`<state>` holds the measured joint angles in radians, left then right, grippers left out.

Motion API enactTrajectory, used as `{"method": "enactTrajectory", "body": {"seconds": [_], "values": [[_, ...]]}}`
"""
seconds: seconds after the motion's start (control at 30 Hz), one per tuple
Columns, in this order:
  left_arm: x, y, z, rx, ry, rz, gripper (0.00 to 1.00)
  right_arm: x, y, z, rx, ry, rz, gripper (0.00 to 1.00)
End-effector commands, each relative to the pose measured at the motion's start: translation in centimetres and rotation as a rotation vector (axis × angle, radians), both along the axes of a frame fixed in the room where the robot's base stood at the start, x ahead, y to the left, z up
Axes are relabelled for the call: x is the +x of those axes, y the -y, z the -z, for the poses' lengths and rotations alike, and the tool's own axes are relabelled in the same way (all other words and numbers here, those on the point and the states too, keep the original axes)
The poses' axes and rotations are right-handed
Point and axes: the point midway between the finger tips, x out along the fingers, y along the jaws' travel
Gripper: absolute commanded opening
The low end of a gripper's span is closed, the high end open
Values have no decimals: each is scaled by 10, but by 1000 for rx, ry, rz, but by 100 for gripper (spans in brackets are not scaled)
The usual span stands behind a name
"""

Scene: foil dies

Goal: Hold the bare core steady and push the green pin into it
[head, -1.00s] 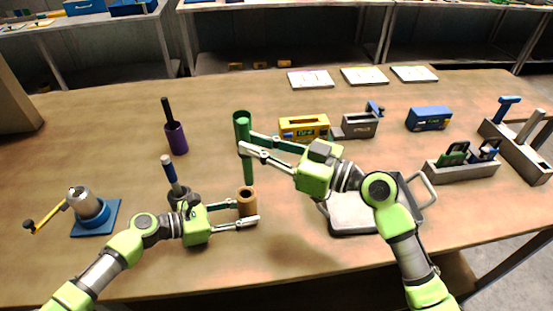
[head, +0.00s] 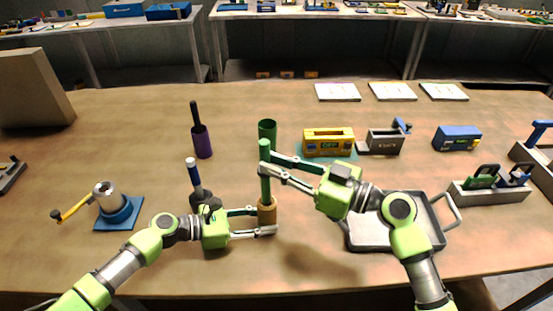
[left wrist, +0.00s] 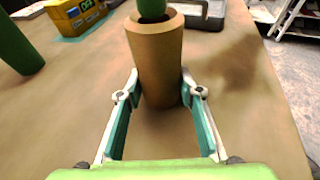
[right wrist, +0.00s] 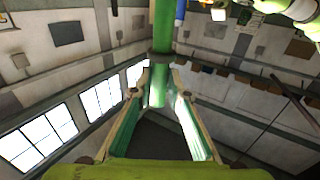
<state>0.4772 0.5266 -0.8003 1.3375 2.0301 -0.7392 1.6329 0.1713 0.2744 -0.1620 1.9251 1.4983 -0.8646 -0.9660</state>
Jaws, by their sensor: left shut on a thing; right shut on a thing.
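The bare core (head: 267,214), a tan hollow cylinder, stands upright on the table. My left gripper (head: 265,221) is shut on it low down, one finger on each side; the left wrist view shows the core (left wrist: 158,65) between the fingers. My right gripper (head: 267,168) is shut on the upright green pin (head: 265,153), above the core. The pin's lower end (left wrist: 152,8) is at the core's top opening in the left wrist view, seemingly just inside; its depth cannot be told. The right wrist view shows the pin (right wrist: 163,30) between the fingers.
A green sleeve (head: 268,127) stands close behind the pin. A blue-based fixture (head: 118,212) with a yellow handle is further left. A yellow box (head: 328,142) and a metal tray (head: 438,241) are right.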

Motion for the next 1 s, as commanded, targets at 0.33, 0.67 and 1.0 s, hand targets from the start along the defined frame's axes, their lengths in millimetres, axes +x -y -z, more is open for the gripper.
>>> {"method": "enactTrajectory", "body": {"seconds": [0.33,0.67,1.0], "values": [[-1,0,2,2,-2,2,22,0,0,18,2,-3,0,0],[-1,0,2,2,-2,2,22,0,0,34,1,-2,0,0],[-1,0,2,2,-2,2,22,0,0,51,1,-1,0,0]]}}
